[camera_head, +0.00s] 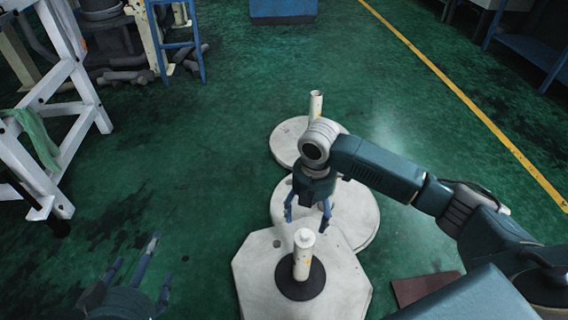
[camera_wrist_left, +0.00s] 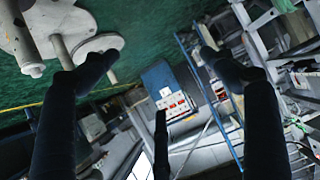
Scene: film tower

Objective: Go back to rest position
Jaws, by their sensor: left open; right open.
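My right gripper (camera_head: 307,217) hangs open and empty in the head view, fingers down, above and behind a white post (camera_head: 302,252). The post stands upright through a black disc (camera_head: 300,283) on a pale hexagonal base (camera_head: 258,272). My left gripper (camera_head: 140,272) is open and empty at the lower left, over the green floor. Its spread dark fingers also show in the left wrist view (camera_wrist_left: 160,85), with nothing between them.
Two round pale bases (camera_head: 360,215) (camera_head: 285,140) lie behind the hexagonal one; the farther carries a post (camera_head: 316,103). A white frame (camera_head: 62,90) with a green cloth (camera_head: 38,135) stands left. A brown plate (camera_head: 425,287) lies right. Floor between left gripper and bases is clear.

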